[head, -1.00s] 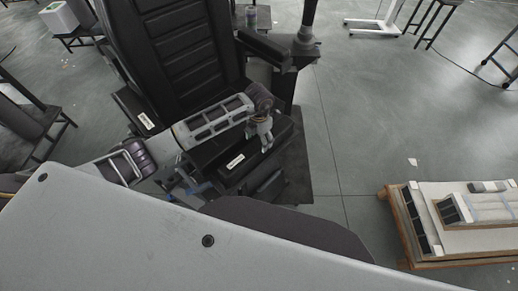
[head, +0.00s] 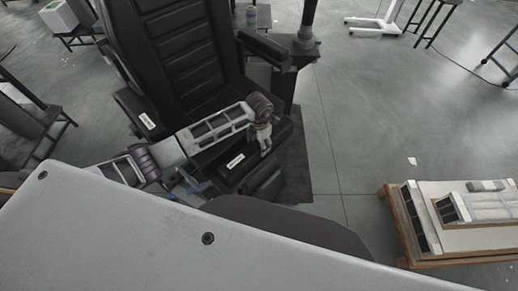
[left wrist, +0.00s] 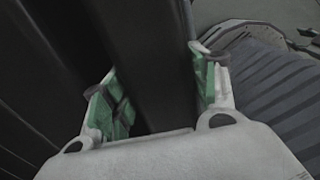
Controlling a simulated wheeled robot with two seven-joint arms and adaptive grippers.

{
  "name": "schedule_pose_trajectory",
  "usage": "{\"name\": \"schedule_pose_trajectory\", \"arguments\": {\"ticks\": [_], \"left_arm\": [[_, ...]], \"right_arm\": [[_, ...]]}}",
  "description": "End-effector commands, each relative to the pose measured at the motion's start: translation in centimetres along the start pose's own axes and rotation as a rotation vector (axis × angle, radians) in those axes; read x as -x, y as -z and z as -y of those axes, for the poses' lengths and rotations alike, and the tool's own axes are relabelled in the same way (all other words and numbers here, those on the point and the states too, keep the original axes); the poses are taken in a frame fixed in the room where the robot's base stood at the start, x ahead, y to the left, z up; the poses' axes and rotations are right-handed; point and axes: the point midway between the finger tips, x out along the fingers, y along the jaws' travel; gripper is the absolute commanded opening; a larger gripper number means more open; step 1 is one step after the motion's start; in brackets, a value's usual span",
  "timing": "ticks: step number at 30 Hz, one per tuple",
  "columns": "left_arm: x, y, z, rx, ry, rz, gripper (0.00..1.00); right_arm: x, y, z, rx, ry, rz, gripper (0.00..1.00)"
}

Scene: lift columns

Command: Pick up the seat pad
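The chair's black ribbed backrest (head: 180,50) rises at upper left in the head view. In front of it are black padded parts; one block carries a white label (head: 235,162). I cannot tell for sure which part is the seat pad. My left gripper (head: 264,148) points down at the right end of this black block. In the left wrist view, my left gripper's green-padded fingers (left wrist: 160,92) are wide apart, one on each side of a dark bar (left wrist: 150,45). A firm grip on it does not show. My right gripper is not in view.
A black armrest (head: 265,47) and a post (head: 306,25) stand right of the backrest. A pallet with boards and parts (head: 460,220) lies at lower right. Grey floor (head: 350,110) between them is clear. A light grey panel (head: 150,235) covers the lower foreground.

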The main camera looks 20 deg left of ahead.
Motion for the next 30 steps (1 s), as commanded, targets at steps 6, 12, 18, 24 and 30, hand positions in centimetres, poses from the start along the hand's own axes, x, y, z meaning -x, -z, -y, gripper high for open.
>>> {"name": "schedule_pose_trajectory", "arguments": {"ticks": [6,12,18,24,30], "left_arm": [[0.1,-0.1,0.0,0.0,-0.001,0.002,0.3],[0.1,-0.1,0.0,0.0,-0.001,0.002,0.3],[0.8,-0.1,-0.1,0.001,-0.001,0.004,0.3],[2.6,-0.1,-0.1,-0.001,-0.001,0.004,0.3],[5.4,-0.1,-0.1,-0.001,-0.003,0.005,0.3]], "right_arm": [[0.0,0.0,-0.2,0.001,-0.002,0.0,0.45],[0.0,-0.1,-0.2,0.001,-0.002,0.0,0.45],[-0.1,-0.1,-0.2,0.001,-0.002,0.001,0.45],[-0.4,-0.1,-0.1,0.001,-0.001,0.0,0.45],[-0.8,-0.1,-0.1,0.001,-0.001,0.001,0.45]]}}
